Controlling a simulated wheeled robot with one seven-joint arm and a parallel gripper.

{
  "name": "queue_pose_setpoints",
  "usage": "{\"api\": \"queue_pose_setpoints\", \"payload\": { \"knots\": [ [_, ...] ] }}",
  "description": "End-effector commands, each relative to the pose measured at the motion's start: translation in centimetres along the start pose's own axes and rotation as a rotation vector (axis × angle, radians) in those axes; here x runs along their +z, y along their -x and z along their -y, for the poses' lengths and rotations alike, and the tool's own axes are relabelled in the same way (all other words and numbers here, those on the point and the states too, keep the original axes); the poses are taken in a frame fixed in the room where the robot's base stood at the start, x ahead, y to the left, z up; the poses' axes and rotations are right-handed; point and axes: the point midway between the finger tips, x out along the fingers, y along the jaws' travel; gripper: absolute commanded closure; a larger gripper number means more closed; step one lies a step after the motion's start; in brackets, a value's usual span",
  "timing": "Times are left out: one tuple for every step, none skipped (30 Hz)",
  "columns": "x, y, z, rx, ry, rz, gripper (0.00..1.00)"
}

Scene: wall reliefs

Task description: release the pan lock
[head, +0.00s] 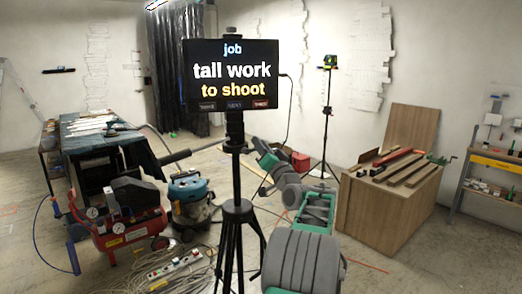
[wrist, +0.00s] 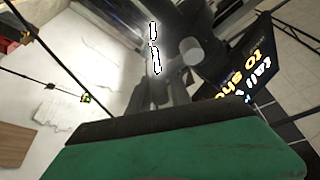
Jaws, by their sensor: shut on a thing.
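A black tripod (head: 237,210) stands in the middle of the head view and carries a screen (head: 232,75) reading "job, tall work to shoot". Its head (head: 235,128) sits just under the screen, with a pan handle (head: 188,153) pointing left. My green and grey gripper (head: 256,146) is at the right side of the tripod head, shut on a small part there, which seems to be the pan lock. The jaws hide that part. In the wrist view the green and black gripper body fills the bottom, with the dark tripod head (wrist: 178,75) beyond and the screen (wrist: 250,75) upside down at the right.
A red compressor (head: 125,225) and a blue vacuum (head: 190,195) stand left of the tripod. A power strip and cables lie at its feet. A wooden crate (head: 385,210) with clamps and a laser stand (head: 327,110) are on the right. A cable hangs beside the screen.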

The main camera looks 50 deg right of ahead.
Motion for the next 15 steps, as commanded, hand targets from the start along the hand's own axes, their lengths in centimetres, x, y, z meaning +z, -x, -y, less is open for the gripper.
{"api": "queue_pose_setpoints", "payload": {
  "knots": [
    [0.43,0.09,-0.24,0.004,-0.005,0.007,1.0],
    [0.44,0.09,-0.24,0.004,-0.005,0.007,0.73],
    [0.43,0.08,-0.23,0.003,-0.005,0.007,0.7],
    [0.41,0.07,-0.21,0.003,-0.005,0.007,0.67],
    [0.39,0.07,-0.19,0.003,-0.005,0.006,0.65],
    [0.35,0.06,-0.17,0.002,-0.004,0.006,0.61],
    [0.32,0.05,-0.15,0.002,-0.004,0.005,0.61],
    [0.3,0.05,-0.13,0.002,-0.004,0.005,0.61],
    [0.27,0.04,-0.12,0.002,-0.004,0.004,0.61],
    [0.25,0.04,-0.11,0.002,-0.004,0.004,0.61],
    [0.24,0.03,-0.1,0.002,-0.003,0.004,0.61],
    [0.22,0.03,-0.09,0.001,-0.003,0.003,0.61],
    [0.2,0.05,-0.09,0.001,-0.003,0.003,0.61],
    [0.2,0.13,-0.1,0.001,-0.003,0.003,0.61],
    [0.19,0.37,-0.13,0.002,-0.003,0.002,0.61]
  ]
}}
